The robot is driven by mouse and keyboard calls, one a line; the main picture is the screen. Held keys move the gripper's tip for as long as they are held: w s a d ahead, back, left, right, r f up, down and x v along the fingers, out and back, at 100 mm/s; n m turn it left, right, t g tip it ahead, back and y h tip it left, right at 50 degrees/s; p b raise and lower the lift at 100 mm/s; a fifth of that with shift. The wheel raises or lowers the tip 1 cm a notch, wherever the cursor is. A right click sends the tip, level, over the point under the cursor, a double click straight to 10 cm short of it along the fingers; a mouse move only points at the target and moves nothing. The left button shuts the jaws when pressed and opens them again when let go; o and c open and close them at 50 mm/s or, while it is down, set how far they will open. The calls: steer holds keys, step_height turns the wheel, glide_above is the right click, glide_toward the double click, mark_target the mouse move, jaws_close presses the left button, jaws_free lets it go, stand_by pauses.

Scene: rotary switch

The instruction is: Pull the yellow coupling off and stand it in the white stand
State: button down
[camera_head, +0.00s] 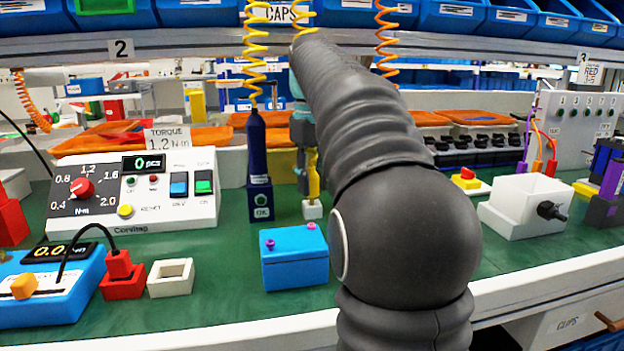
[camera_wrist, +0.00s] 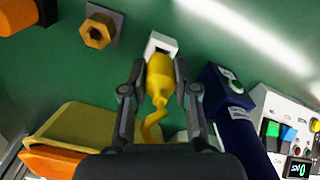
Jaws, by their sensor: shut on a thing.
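The yellow coupling (camera_wrist: 159,75) is between the two fingers of my gripper (camera_wrist: 158,92) in the wrist view. Its yellow hose curls back toward my palm. The coupling's far end is at a small white block (camera_wrist: 162,44); I cannot tell whether it is seated there or just clear. In the head view the coupling (camera_head: 314,174) shows upright just above the white block (camera_head: 312,210), and my gripper (camera_head: 306,172) is partly hidden by my arm. A hollow, square white stand (camera_head: 171,278) is empty at the front left.
A blue box (camera_head: 295,258) stands in front of the white block. A dark blue tool (camera_head: 258,165) stands close left. The torque unit (camera_head: 135,190) is further left. In the wrist view a brass nut (camera_wrist: 97,34) and a yellow tray (camera_wrist: 75,130) lie nearby.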

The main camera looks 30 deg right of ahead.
steer(key=shift+f, duration=0.8)
stand_by(0.7)
steer(key=c, duration=0.8)
jaws_free()
steer(key=shift+r, duration=3.75)
